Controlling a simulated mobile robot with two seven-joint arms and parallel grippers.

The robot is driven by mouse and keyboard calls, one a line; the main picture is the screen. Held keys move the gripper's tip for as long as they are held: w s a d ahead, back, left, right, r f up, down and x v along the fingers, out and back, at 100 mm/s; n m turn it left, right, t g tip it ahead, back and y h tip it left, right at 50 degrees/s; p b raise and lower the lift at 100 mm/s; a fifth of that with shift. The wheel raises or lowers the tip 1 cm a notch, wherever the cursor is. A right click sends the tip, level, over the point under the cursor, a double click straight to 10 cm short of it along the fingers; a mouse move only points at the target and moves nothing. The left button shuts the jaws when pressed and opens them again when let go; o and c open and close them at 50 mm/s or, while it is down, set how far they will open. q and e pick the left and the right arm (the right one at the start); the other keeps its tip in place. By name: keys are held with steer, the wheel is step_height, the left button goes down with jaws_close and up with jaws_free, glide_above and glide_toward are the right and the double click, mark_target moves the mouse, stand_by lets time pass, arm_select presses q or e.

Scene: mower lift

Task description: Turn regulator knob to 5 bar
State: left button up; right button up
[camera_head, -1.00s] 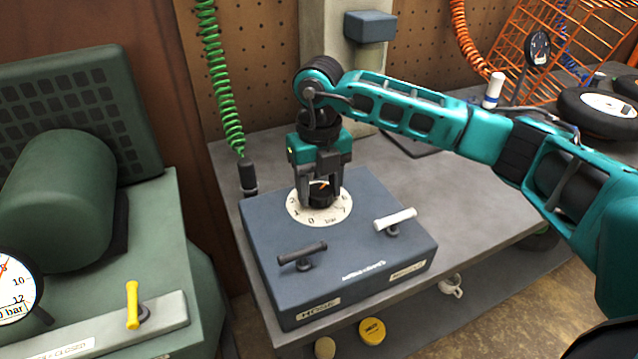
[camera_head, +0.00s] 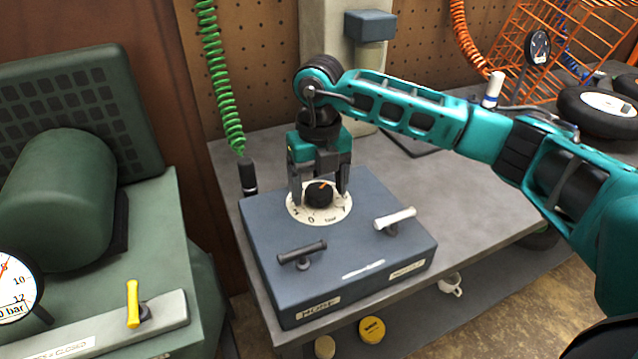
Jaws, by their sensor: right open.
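The regulator knob (camera_head: 318,195) is black with an orange pointer mark and sits on a round white dial (camera_head: 329,218) marked in bar. The dial is on top of a blue-grey box (camera_head: 350,250) on the bench. The orange mark points up and to the right, away from the 0; which number it meets is hidden. My right gripper (camera_head: 319,190) points down over the dial, open, with one finger on each side of the knob. I cannot tell whether the fingers touch it. My left gripper is not in view.
The box also carries a black-handled valve (camera_head: 302,252) and a white-handled valve (camera_head: 395,219). A green compressor with a yellow lever (camera_head: 133,303) and a gauge (camera_head: 15,287) stands at left. A green coiled hose (camera_head: 222,80) hangs behind. The bench (camera_head: 460,190) is clear right of the box.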

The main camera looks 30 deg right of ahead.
mark_target(319, 189)
steer(key=shift+r, duration=0.1)
step_height(319, 189, up, 13)
steer(key=shift+p, duration=0.35)
stand_by(0.6)
